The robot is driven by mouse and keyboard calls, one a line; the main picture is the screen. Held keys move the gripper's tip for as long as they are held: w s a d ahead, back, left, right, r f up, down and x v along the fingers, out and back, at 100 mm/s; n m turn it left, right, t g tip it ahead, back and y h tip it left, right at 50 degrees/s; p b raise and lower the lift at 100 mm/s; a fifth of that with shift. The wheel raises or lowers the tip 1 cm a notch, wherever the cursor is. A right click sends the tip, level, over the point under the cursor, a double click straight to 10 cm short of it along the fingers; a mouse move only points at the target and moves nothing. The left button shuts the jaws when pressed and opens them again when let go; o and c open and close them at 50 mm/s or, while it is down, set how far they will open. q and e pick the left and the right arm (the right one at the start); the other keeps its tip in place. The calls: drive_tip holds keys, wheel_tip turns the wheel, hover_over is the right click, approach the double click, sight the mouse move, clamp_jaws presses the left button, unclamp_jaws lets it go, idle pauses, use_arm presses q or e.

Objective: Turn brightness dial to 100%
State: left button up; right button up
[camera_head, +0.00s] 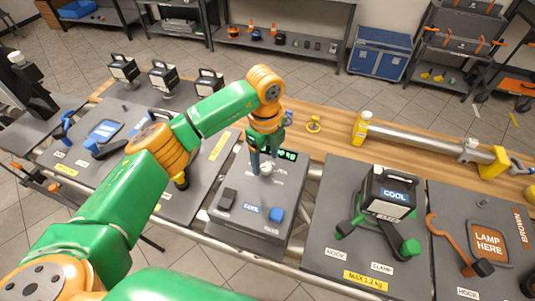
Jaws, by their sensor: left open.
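My left gripper (263,165) points down over the back part of a grey box (238,225) near the middle of the table. Its fingers are open around or just above a small pale knob (267,169) on the box top; I cannot tell whether they touch it. I cannot tell whether this knob is the brightness dial, and no percentage is readable. The box has a green-lit display (287,155) behind the knob, partly hidden by the gripper and ending in "kg". My right gripper is not in view.
A black lamp (389,193) with a "COOL" label stands on the panel to the right. A grey truss tube (425,143) with yellow ends lies behind. Several lamps stand at the back left.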

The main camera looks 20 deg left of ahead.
sight(266, 170)
use_arm(q)
drive_tip(key=shift+s+f, duration=0.2)
drive_tip(key=shift+f, duration=0.85)
drive_tip(key=shift+w+f, duration=0.25)
drive_tip(key=shift+f, duration=0.05)
drive_tip(key=shift+w+f, duration=0.1)
drive_tip(key=shift+w, duration=0.15)
drive_tip(key=shift+s, duration=0.15)
clamp_jaws()
